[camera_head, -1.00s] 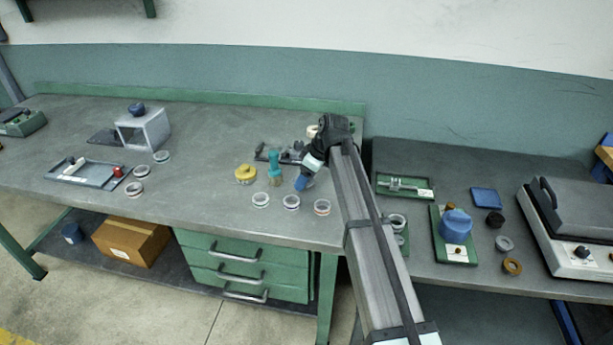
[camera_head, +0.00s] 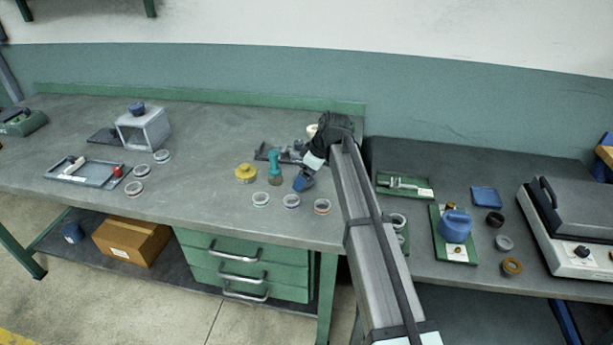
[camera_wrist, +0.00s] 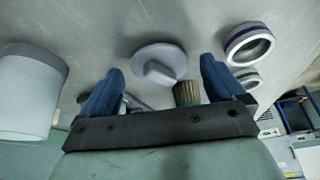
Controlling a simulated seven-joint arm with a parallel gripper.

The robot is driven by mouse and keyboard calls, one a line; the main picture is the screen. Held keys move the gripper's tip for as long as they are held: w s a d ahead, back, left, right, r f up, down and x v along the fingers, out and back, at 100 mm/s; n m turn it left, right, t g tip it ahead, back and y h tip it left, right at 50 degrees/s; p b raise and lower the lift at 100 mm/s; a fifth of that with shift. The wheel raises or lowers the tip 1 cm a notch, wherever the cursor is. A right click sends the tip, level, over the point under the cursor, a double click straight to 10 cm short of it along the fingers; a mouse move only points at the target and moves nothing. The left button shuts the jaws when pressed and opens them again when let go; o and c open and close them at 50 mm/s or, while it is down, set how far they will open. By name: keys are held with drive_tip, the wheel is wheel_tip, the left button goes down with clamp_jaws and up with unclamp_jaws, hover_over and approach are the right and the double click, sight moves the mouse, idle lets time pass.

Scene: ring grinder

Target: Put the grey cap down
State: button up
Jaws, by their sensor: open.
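The grey cap (camera_wrist: 158,65), a round flange with a raised block-like grip, lies on the bench surface in the wrist view. My gripper (camera_wrist: 160,68) is open around its grip, with one blue finger on each side and visible gaps to both. Nothing is held. In the head view my gripper (camera_head: 303,182) is low over the bench, to the right of the teal-handled brush (camera_head: 275,167). I cannot make out the cap in the head view; the gripper or arm probably hides it.
A purple-banded ring (camera_wrist: 248,45) lies right of my fingers, and a brown ribbed piece (camera_wrist: 187,93) is close to the right finger. A large grey cylinder (camera_wrist: 28,92) stands at left.

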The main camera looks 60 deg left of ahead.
drive_tip(key=v, duration=1.1)
drive_tip(key=shift+d+r, duration=0.15)
drive_tip(key=shift+r, duration=0.1)
